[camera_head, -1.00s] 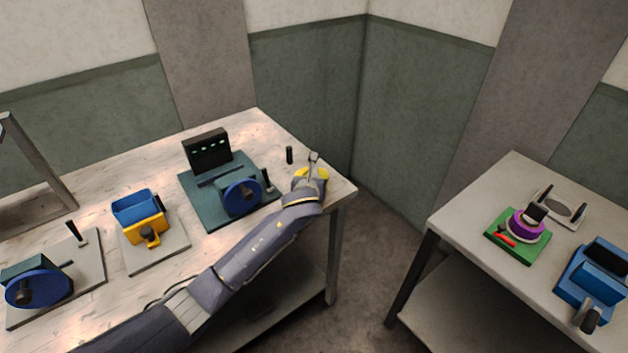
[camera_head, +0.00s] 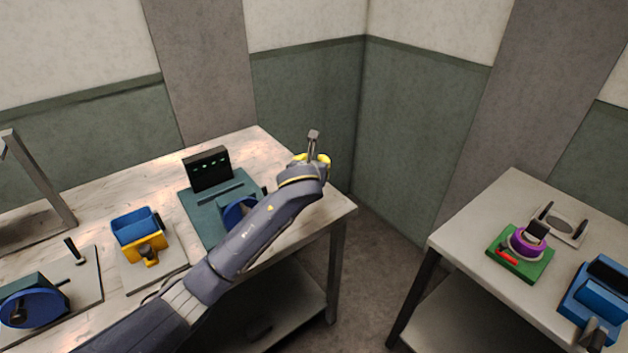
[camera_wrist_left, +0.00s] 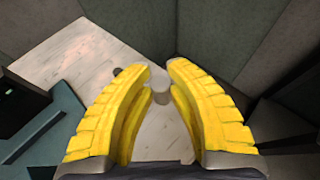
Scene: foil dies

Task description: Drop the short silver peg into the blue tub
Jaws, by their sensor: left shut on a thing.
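The silver peg (camera_head: 313,140) stands upright in the jaws of my left gripper (camera_head: 316,160), above the far right corner of the left table. My left gripper is shut on it. In the left wrist view the peg's round grey end (camera_wrist_left: 160,97) shows between the yellow fingertips (camera_wrist_left: 160,85). The blue tub (camera_head: 137,224) sits on a yellow stand at the left of the same table, well to the left of the gripper. My right gripper is in neither view.
A teal plate (camera_head: 195,205) with a black panel (camera_head: 207,168) and a blue wheel (camera_head: 237,212) lies between gripper and tub. A dark peg (camera_wrist_left: 117,71) stands near the gripper. Another fixture with a blue wheel (camera_head: 35,308) is at far left. A second table (camera_head: 470,225) is right.

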